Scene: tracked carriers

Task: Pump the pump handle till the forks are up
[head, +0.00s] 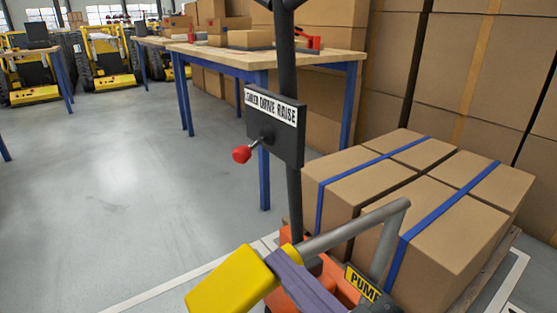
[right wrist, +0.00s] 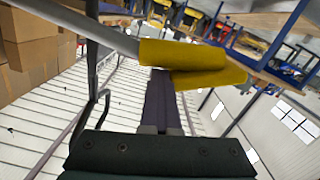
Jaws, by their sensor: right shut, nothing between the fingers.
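The pump handle is a bent grey bar (head: 355,228) with a thick yellow grip (head: 230,284), low in the head view beside a PUMP label (head: 362,283). The grip lies low and tilted. My right gripper (head: 283,265) is shut and empty, its purple fingers crossing the handle where grip and bar meet. In the right wrist view the closed fingers (right wrist: 160,82) end at the yellow grip (right wrist: 205,65); whether they touch it I cannot tell. The orange carrier body (head: 343,289) shows behind. The forks are hidden under the loaded pallet (head: 492,272). My left gripper is not in view.
Strapped cartons (head: 440,225) sit on the pallet at right. A dark mast carries a LOWER DRIVE RAISE plate (head: 275,125) with a red-knobbed lever (head: 242,154). A blue-legged table (head: 262,62) stands behind. Floor at left is clear.

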